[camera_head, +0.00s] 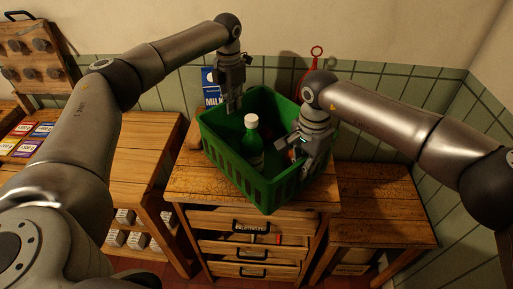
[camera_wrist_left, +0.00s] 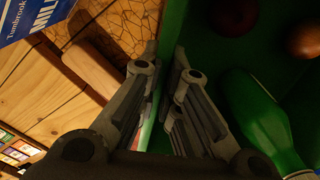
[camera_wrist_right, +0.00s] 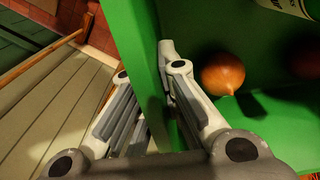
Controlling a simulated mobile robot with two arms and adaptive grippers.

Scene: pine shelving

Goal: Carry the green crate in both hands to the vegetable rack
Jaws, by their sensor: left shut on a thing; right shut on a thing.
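The green crate (camera_head: 268,196) is at the drawer cabinet's top; I cannot tell whether it rests there or hangs just above. It holds a green bottle (camera_head: 252,145) with a white cap. An orange-brown onion (camera_wrist_right: 222,73) and a dark red round vegetable (camera_wrist_left: 232,14) lie inside. My left gripper (camera_head: 234,104) is shut on the crate's far left wall, which also shows between its fingers in the left wrist view (camera_wrist_left: 164,58). My right gripper (camera_head: 305,160) is shut on the right wall, one finger inside. I cannot identify the vegetable rack.
The wooden drawer cabinet (camera_head: 185,187) stands below the crate. A lower wooden table (camera_head: 385,205) stands to its right, and shelving with small packets (camera_head: 40,130) to its left. A blue milk carton (camera_head: 210,88) stands behind the crate, near the tiled wall (camera_head: 385,100).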

